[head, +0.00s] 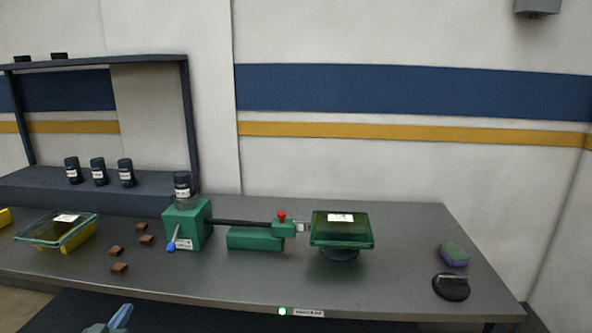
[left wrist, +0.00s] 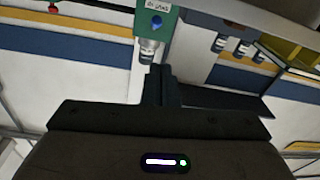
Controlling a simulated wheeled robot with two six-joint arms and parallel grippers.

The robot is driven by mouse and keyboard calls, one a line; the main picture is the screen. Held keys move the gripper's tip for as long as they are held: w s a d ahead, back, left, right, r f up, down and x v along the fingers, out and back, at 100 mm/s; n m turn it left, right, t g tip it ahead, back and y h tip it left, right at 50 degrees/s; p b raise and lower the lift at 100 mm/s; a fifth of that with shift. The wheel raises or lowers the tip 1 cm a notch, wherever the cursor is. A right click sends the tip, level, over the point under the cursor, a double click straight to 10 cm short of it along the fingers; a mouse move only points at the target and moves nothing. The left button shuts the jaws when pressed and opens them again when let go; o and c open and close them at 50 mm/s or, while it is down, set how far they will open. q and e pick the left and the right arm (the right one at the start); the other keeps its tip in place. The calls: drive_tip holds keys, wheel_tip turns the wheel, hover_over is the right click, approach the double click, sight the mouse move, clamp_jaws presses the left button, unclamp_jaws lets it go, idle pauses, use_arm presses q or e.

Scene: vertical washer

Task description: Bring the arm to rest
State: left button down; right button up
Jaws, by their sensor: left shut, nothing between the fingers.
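My left gripper (head: 119,317) shows at the bottom left of the head view, in front of the table's near edge. It is shut and empty, apart from everything on the table. In the left wrist view its closed fingers (left wrist: 161,84) point toward the green box with the blue-tipped lever (left wrist: 156,22). In the head view this green box (head: 187,226) stands on the table with a dark jar (head: 182,186) on top. My right gripper is not in view.
The grey table (head: 400,285) carries a green-topped tray (head: 341,230) on a dark stand, a glass dish (head: 57,229), several brown blocks (head: 120,267), a sponge (head: 454,255) and a round black item (head: 451,287). A shelf with dark jars (head: 97,171) stands back left. The front middle is clear.

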use_arm(q)
drive_tip(key=s+a+f+g+y, duration=0.1)
drive_tip(key=s+f+g, duration=0.3)
drive_tip(key=f, duration=0.9)
drive_tip(key=s+a+f+g+y, duration=0.15)
drive_tip(key=s+f, duration=0.45)
drive_tip(key=f, duration=0.7)
drive_tip(key=s+f+g+y, duration=0.1)
drive_tip(key=s+f+g, duration=0.3)
drive_tip(key=f, duration=0.9)
drive_tip(key=s+d+f+g, duration=0.2)
drive_tip(key=s+d+f, duration=0.1)
drive_tip(key=s+f, duration=0.6)
drive_tip(key=s+d+f+g, duration=0.2)
drive_tip(key=s+f, duration=0.5)
drive_tip(key=s, duration=0.4)
drive_tip(key=s+d+f+g, duration=0.1)
drive_tip(key=s+d+f, duration=0.1)
drive_tip(key=s, duration=0.4)
drive_tip(key=s+d+f+m+g+h, duration=0.1)
drive_tip(key=s+d+f, duration=0.2)
drive_tip(key=s, duration=0.4)
drive_tip(key=s+d+f+g+h, duration=0.1)
drive_tip(key=s+d+f+g, duration=0.1)
drive_tip(key=s+d, duration=0.2)
drive_tip(key=s, duration=0.3)
drive_tip(key=shift+f+m, duration=0.3)
drive_tip(key=shift+m, duration=0.1)
